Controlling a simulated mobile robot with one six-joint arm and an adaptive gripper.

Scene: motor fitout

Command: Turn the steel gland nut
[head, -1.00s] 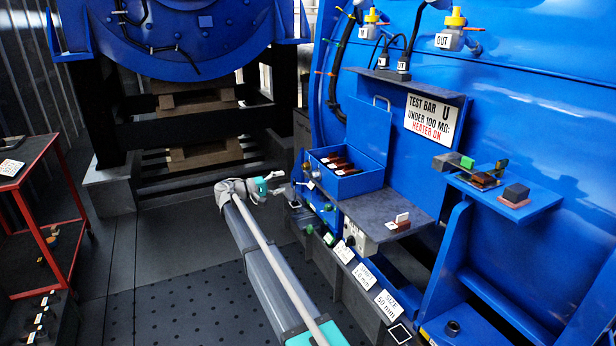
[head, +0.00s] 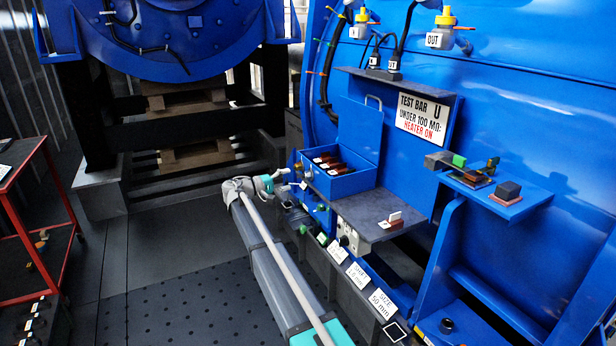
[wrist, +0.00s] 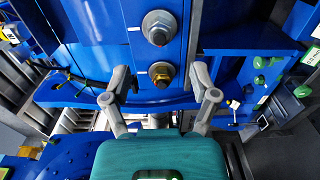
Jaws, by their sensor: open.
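My gripper (wrist: 160,80) is open and empty. Its two grey fingers stand left and right of the brass nut's position, below the steel nut in the picture; I see no contact with either nut. In the head view my gripper (head: 287,183) is close to the blue panel's left end, where the nuts are too small to tell apart.
A blue open box (head: 345,183) with dark red-brown items stands above a grey shelf (head: 365,215). Green knobs (wrist: 262,80) lie to the right in the wrist view. A red trolley (head: 45,200) stands at left. The floor (head: 150,235) between is clear.

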